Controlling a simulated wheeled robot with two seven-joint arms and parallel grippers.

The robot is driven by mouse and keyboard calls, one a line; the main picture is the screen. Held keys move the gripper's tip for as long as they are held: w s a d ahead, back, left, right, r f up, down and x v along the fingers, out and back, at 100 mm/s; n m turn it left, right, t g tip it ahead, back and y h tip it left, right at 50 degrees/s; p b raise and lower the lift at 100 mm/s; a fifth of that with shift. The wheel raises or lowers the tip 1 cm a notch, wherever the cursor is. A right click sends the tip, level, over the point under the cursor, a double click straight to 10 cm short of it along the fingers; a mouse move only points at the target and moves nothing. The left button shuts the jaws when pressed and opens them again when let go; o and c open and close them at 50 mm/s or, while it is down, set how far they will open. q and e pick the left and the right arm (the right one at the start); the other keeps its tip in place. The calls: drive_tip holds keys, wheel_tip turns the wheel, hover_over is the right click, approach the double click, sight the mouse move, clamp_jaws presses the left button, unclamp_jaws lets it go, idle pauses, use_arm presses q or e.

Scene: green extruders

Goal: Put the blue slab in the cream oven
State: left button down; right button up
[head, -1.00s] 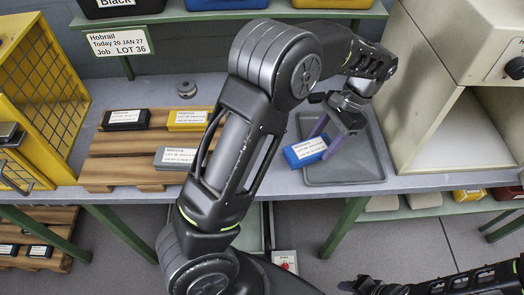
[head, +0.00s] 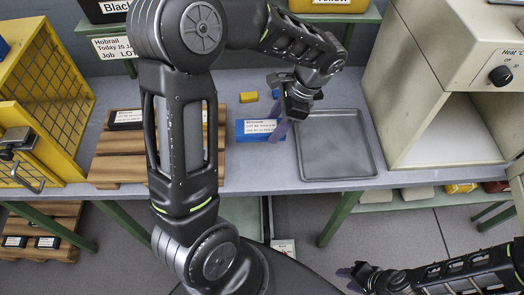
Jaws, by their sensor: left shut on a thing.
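The blue slab (head: 254,130) has a white label on its top and is just left of the grey tray. My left gripper (head: 281,127) is shut on its right end. Whether the slab touches the bench I cannot tell. The cream oven (head: 413,85) stands at the right of the bench with its front cavity open and a black knob on its upper part. My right gripper (head: 350,277) is low in the view, in front of the bench, open and empty, away from the slab.
The empty grey tray (head: 338,172) lies between slab and oven. A wooden pallet (head: 112,166) with a black slab (head: 124,119) is partly hidden by my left arm. A small yellow block (head: 248,97) lies behind the blue slab. A yellow mesh cage (head: 48,95) stands at the left.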

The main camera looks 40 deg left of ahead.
use_arm(q)
hover_over(269, 154)
drive_tip(key=w, duration=0.1)
drive_tip(key=shift+d+f+p, duration=0.25)
drive_tip(key=shift+f, duration=1.3)
drive_tip(key=shift+d+f+p, duration=0.2)
drive_tip(key=shift+f, duration=1.35)
wheel_tip(269, 154, down, 3)
drive_tip(key=shift+r, duration=0.1)
drive_tip(key=shift+f+p, duration=0.3)
drive_tip(key=shift+f, duration=0.2)
drive_tip(key=shift+f, duration=0.1)
drive_tip(key=c, duration=0.6)
unclamp_jaws()
